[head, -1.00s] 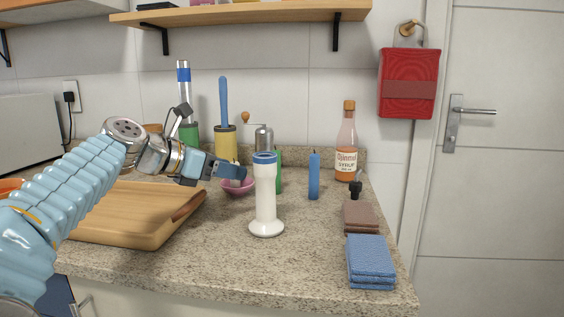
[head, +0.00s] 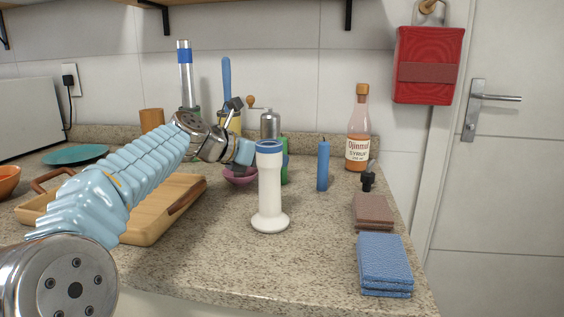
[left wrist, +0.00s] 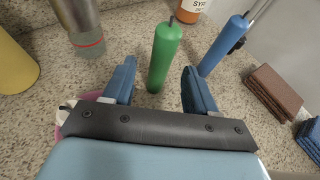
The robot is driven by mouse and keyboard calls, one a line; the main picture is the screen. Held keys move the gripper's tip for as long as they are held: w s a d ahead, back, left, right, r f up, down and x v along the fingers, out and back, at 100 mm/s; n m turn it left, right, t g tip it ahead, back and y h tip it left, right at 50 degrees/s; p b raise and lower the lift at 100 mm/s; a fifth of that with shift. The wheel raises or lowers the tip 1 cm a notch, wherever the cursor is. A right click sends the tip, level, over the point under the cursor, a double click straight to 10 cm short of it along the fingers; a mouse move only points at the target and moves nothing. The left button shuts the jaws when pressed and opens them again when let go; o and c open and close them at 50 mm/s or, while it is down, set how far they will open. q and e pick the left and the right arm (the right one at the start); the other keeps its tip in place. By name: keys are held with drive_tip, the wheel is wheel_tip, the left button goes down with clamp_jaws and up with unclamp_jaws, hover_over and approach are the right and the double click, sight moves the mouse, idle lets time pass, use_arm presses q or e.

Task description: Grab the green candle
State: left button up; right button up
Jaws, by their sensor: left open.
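The green candle (left wrist: 164,55) stands upright on the granite counter. In the left wrist view its lower part shows between the two blue fingers of my left gripper (left wrist: 159,72), with a gap on each side. In the head view only a strip of the candle (head: 284,167) shows, behind a white stand with a blue top (head: 270,190). My left gripper (head: 246,152) is open there, mostly hidden behind my wrist and that stand. My right gripper is in neither view.
A blue candle (head: 323,166) stands right of the green one, with a syrup bottle (head: 358,145) behind it. A steel grinder (left wrist: 77,25) and a pink bowl (head: 238,178) are close on the left. Brown (head: 373,210) and blue (head: 384,262) cloths lie at the right.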

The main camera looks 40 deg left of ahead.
sight(283, 183)
use_arm(q)
drive_tip(key=x, duration=0.4)
drive_tip(key=shift+w+f, duration=0.2)
drive_tip(key=shift+w, duration=0.05)
drive_tip(key=c, duration=1.1)
drive_tip(key=shift+o, duration=0.2)
drive_tip(key=shift+r, duration=0.1)
